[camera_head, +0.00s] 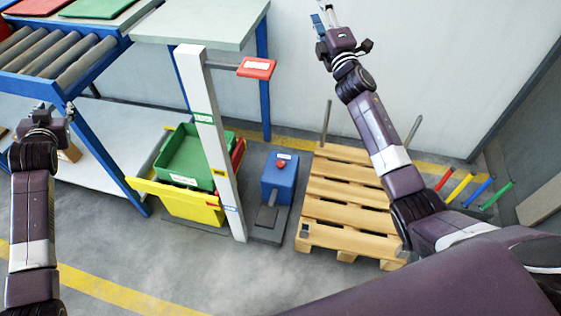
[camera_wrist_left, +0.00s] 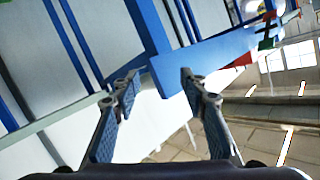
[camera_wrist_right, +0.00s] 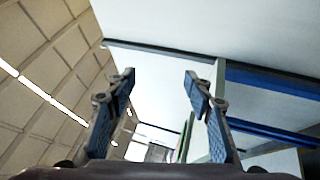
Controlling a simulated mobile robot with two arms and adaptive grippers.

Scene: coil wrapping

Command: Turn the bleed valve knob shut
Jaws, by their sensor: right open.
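A small red knob-like part (camera_head: 281,163) sits on a blue box (camera_head: 279,182) on the floor, with a grey pedal-like part in front. I cannot tell whether this is the bleed valve knob, and no other clear valve knob shows. My left gripper (camera_head: 45,113) is at the far left, near the roller conveyor's edge; in the left wrist view (camera_wrist_left: 159,75) its fingers are apart and empty. My right gripper (camera_head: 326,12) is raised high before the wall; in the right wrist view (camera_wrist_right: 158,74) its fingers are apart and empty. Both are far from the red part.
A white post (camera_head: 213,150) with a red sign (camera_head: 257,68) stands left of the blue box. A green bin (camera_head: 185,158) sits in a yellow bin (camera_head: 180,205). A wooden pallet (camera_head: 345,210) lies to the right. A grey-topped table (camera_head: 205,22) is behind. The front floor is clear.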

